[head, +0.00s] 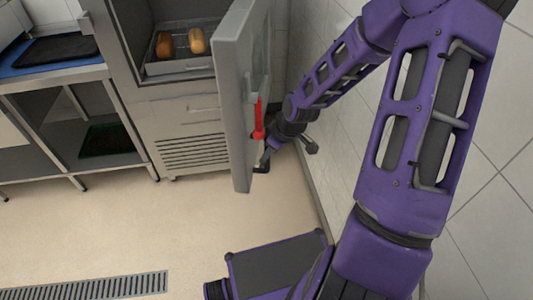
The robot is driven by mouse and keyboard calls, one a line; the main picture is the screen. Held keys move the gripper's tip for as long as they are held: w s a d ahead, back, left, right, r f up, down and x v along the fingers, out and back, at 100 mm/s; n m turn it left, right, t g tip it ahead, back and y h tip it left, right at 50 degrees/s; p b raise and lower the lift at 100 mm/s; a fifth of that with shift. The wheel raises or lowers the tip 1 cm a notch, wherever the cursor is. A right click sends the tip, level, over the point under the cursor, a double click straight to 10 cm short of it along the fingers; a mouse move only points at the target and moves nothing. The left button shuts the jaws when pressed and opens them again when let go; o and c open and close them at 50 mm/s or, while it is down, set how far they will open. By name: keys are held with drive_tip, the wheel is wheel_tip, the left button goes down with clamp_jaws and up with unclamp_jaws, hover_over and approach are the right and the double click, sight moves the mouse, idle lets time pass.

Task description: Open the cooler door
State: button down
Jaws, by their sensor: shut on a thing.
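The cooler (180,118) stands at the top of the head view, a grey cabinet with vents low on its front. Its grey door (233,110) stands wide open, swung out toward me and seen nearly edge-on. A red part (258,119) shows on the door's right-hand face. My gripper (267,158) is at the lower right of the door, by its free edge, and is shut on the door's handle. The fingertips and most of the handle are small and partly hidden by the door.
Inside the cooler two bread loaves (181,43) lie on a tray. A steel table (55,77) with a blue mat stands at the left. A tiled wall (332,165) runs close along my arm at the right. The floor (130,225) in front is clear, with a drain grate (85,287).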

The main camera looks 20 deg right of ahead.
drive_tip(key=shift+w+r, duration=0.1)
drive_tip(key=shift+w, duration=0.1)
drive_tip(key=c, duration=0.8)
unclamp_jaws()
drive_tip(key=shift+s, duration=0.1)
drive_tip(key=shift+o, duration=0.2)
drive_tip(key=v, duration=1.7)
drive_tip(key=shift+d, duration=0.15)
drive_tip(key=shift+d, duration=0.1)
